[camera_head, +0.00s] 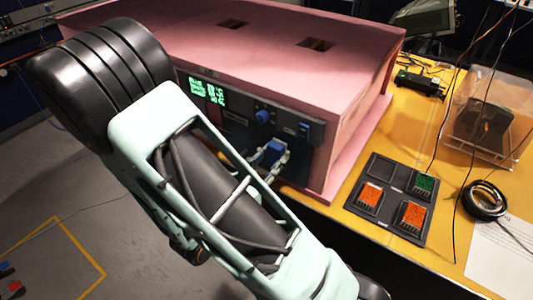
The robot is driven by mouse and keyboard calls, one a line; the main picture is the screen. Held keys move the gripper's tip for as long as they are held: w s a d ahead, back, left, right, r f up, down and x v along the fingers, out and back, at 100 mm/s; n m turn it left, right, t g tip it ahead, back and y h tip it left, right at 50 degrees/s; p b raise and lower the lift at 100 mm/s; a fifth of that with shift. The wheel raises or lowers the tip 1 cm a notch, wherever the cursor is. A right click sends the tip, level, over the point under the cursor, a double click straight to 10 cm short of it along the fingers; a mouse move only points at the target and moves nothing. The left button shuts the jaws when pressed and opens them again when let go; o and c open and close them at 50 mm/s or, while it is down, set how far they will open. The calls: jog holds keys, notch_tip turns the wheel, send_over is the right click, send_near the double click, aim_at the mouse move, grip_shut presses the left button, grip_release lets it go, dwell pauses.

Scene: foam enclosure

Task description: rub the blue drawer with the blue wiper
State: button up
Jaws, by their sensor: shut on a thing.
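My gripper (275,158) is in front of the dark front panel of the pink foam enclosure, at the panel's right part. It is shut on a small blue block that looks like the blue wiper (274,149). The wiper is close to the panel; I cannot tell whether it touches it. A blue round knob (262,116) and a small blue piece (304,129) show on the panel above the gripper. I cannot tell for sure which part is the blue drawer; my arm hides the panel's lower left.
The pink foam enclosure (285,50) stands on a yellow table (428,122). To its right are a dark tray (386,217) with orange and green blocks, a black cable coil (484,200), a clear box (490,122) and a white sheet (498,260). A green-lit display (207,92) is on the panel.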

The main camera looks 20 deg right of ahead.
aim_at(256, 137)
jog(key=shift+w+a+p, duration=0.1)
jog(key=shift+w+a, duration=0.6)
jog(key=shift+w, duration=0.3)
jog(key=shift+w+a+p, duration=0.15)
jog(key=shift+w+a, duration=0.55)
jog(key=shift+w, duration=0.35)
jog(key=shift+w+a+p, duration=0.1)
jog(key=shift+w+a, duration=0.6)
jog(key=shift+w, duration=0.3)
jog(key=shift+a, duration=0.1)
jog(key=shift+v, duration=2.95)
jog(key=v, duration=0.3)
jog(key=shift+s, duration=0.1)
